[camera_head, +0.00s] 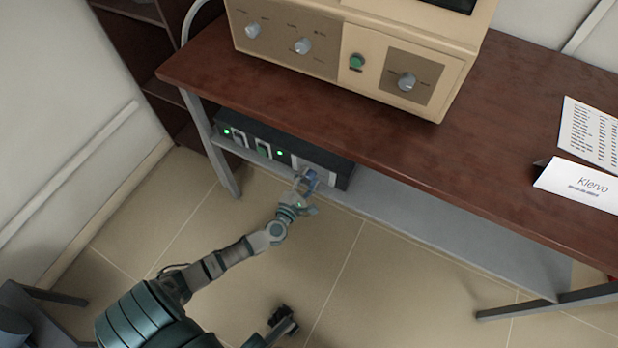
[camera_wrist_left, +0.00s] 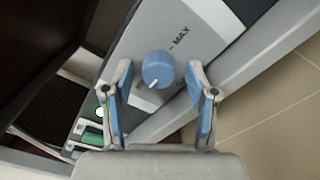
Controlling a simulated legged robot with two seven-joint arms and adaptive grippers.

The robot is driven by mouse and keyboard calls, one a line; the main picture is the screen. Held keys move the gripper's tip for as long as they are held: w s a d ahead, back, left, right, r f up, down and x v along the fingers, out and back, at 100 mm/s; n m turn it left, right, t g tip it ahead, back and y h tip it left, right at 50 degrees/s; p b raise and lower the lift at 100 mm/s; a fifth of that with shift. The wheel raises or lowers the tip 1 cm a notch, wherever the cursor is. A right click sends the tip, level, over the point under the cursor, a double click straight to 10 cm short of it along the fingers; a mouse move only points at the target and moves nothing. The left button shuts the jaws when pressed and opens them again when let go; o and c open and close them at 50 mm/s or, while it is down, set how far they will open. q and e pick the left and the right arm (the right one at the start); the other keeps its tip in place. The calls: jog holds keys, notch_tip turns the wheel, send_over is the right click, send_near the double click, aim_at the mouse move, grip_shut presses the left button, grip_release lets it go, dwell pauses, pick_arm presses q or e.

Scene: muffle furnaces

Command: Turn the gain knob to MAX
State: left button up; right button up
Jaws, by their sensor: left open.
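The gain knob (camera_wrist_left: 157,68) is a round blue knob on a light grey panel, with a white pointer mark at its lower edge. The "MAX" label (camera_wrist_left: 181,38) is printed above and right of it in the left wrist view, and the pointer faces away from it. My left gripper (camera_wrist_left: 160,78) is open, its blue-padded fingers on either side of the knob, with gaps visible. In the head view my left gripper (camera_head: 306,190) is at the right end of the control box (camera_head: 340,170) under the table and largely hides the knob. A dark gripper (camera_head: 283,322), seemingly my right, shows at the bottom; its jaws are unclear.
The box has green lights and a green switch (camera_head: 262,150), and sits on a grey shelf (camera_head: 430,215). The brown tabletop (camera_head: 400,150) overhangs it. A beige furnace (camera_head: 340,50) stands on top. Floor in front is open.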

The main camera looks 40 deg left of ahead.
pick_arm(q)
jog(key=shift+d, duration=0.1)
grip_shut()
